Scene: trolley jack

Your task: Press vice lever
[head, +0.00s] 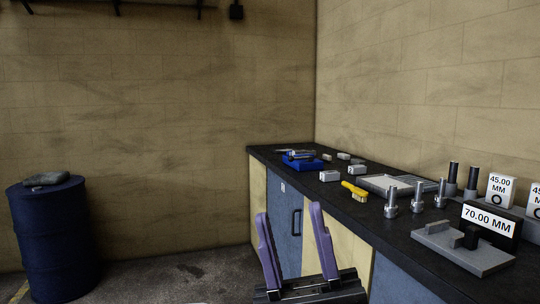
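My gripper (289,211) is at the bottom middle of the head view, in front of the bench cabinets. Its two purple fingers point up and stand apart, with nothing held between them. No vice lever can be made out for certain. A grey flat base with upright blocks (446,243) sits at the bench's front right, beside a dark block marked 70.00 MM (488,221); I cannot tell whether it is a vice. A blue item with grey parts on it (305,163) lies at the bench's far end. My gripper is apart from all of these.
The dark bench top (345,206) holds several metal bolts (391,204), a yellow-handled brush (354,190), a grey tray (380,181), small grey blocks (329,176) and white 45.00 MM signs (500,188). A blue drum (55,240) stands at left. Floor between is clear.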

